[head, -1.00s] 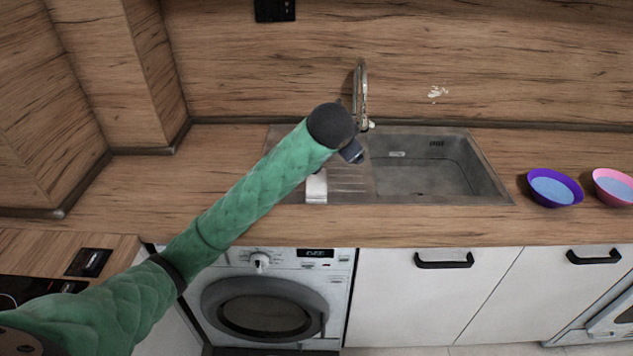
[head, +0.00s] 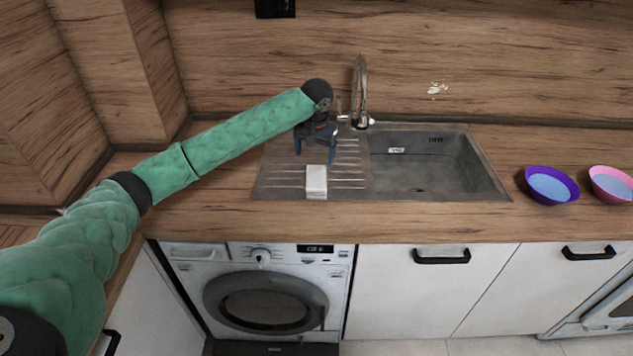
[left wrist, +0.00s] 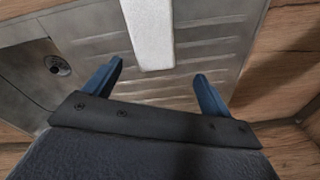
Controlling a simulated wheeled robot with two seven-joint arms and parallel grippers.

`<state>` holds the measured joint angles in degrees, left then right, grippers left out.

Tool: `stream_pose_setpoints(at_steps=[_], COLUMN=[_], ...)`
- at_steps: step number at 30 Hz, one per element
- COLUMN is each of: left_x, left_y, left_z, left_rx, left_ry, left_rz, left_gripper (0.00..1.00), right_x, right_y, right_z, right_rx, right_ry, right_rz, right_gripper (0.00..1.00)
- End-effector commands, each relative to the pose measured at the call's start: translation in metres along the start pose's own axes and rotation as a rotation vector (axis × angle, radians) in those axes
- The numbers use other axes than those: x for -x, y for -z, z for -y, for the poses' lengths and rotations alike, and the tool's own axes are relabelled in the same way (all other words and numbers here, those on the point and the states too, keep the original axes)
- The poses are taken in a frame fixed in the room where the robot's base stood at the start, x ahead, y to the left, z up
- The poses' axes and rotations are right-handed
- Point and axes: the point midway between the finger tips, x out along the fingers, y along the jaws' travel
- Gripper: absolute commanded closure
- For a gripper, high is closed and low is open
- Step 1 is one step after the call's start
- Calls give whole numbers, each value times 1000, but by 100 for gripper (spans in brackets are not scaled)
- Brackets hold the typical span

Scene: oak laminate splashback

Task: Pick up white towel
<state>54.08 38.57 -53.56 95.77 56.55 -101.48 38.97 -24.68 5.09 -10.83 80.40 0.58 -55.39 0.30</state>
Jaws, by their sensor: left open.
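The white towel (head: 316,181) is a small folded block on the ribbed drainboard of the sink, near the counter's front edge. It also shows in the left wrist view (left wrist: 149,32) at the top, beyond the fingertips and roughly between them. My left gripper (head: 315,159) is open and empty over the drainboard, just behind the towel in the head view. Its two blue fingers (left wrist: 160,75) are spread apart and do not touch the towel. My right gripper is not in view.
The grey sink basin (head: 425,165) lies right of the drainboard, with a tall faucet (head: 360,92) behind. A purple bowl (head: 551,186) and a pink bowl (head: 611,184) stand on the counter at the right. The counter left of the drainboard is clear.

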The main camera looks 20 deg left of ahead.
Motion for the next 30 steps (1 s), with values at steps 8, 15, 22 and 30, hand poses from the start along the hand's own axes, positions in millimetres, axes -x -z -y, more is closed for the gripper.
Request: stream_pose_setpoints(at_steps=[8, 15, 22, 30], left_x=[-6, -8, -27, -41], left_y=[-12, -13, -16, -18], left_z=[-6, -6, -8, -11], left_rx=[244, 358, 362, 361], left_ry=[-55, -48, -48, -47], left_rz=[105, 112, 112, 111], left_gripper=[16, 16, 16, 16], right_x=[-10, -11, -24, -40], right_y=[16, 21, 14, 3], right_z=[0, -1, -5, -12], right_rx=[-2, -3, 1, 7], right_ry=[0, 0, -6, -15], right_rz=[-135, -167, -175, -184], right_gripper=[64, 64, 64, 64])
